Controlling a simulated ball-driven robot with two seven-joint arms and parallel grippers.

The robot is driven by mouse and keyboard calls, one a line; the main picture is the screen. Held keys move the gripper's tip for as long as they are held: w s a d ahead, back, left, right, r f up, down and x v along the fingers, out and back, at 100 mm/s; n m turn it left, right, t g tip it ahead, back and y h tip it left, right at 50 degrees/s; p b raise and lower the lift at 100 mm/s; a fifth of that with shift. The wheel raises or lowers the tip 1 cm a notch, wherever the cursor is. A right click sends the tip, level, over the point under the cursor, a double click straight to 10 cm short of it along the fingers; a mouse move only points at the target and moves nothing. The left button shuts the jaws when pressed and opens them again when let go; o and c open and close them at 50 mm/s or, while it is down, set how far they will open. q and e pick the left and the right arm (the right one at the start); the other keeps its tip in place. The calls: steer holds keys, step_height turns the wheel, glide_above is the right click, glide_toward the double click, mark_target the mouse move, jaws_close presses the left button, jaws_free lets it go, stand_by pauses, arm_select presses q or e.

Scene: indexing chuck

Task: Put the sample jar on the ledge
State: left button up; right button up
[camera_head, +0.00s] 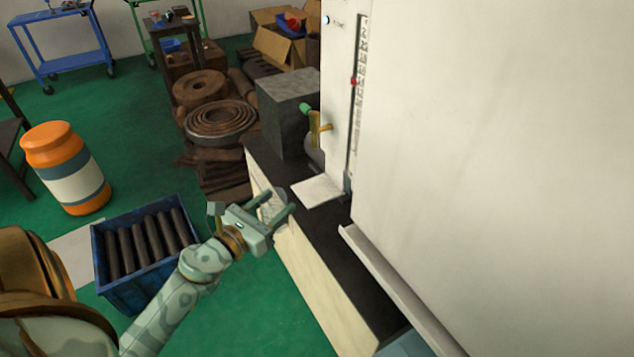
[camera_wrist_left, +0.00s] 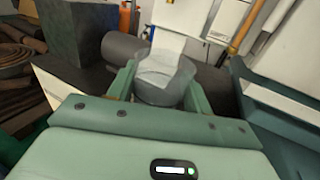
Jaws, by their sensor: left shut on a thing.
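The sample jar (camera_wrist_left: 165,82) is a clear greyish round vessel between the fingers of my left gripper in the left wrist view. In the head view the jar (camera_head: 270,207) shows small and pale. My left gripper (camera_head: 276,207) is shut on it, beside the near-left edge of the dark bench top. The ledge (camera_head: 318,190) appears to be the flat white plate at the foot of the white upright, to the right of the gripper and apart from it. The plate is bare. My right gripper is not in view.
A grey block (camera_head: 288,108) stands on the bench behind the plate. A yellow-green handle (camera_head: 315,122) sticks out near the upright. A large white cabinet (camera_head: 500,150) bounds the right. A blue crate of dark rods (camera_head: 108,275) stands on the floor, left of my arm.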

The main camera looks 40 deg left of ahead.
arm_select(q)
steer(key=w, duration=1)
steer(key=shift+w+r, duration=0.1)
steer(key=shift+w, duration=0.25)
steer(key=w, duration=0.4)
steer(key=shift+f, duration=0.3)
steer(key=shift+s+f+b, duration=0.1)
steer(key=shift+f+b, duration=0.15)
steer(key=shift+b, duration=0.2)
steer(key=shift+r, duration=0.2)
steer(key=shift+f, duration=0.2)
steer(key=o, duration=1)
steer(key=shift+r, duration=0.1)
steer(key=shift+s, duration=0.1)
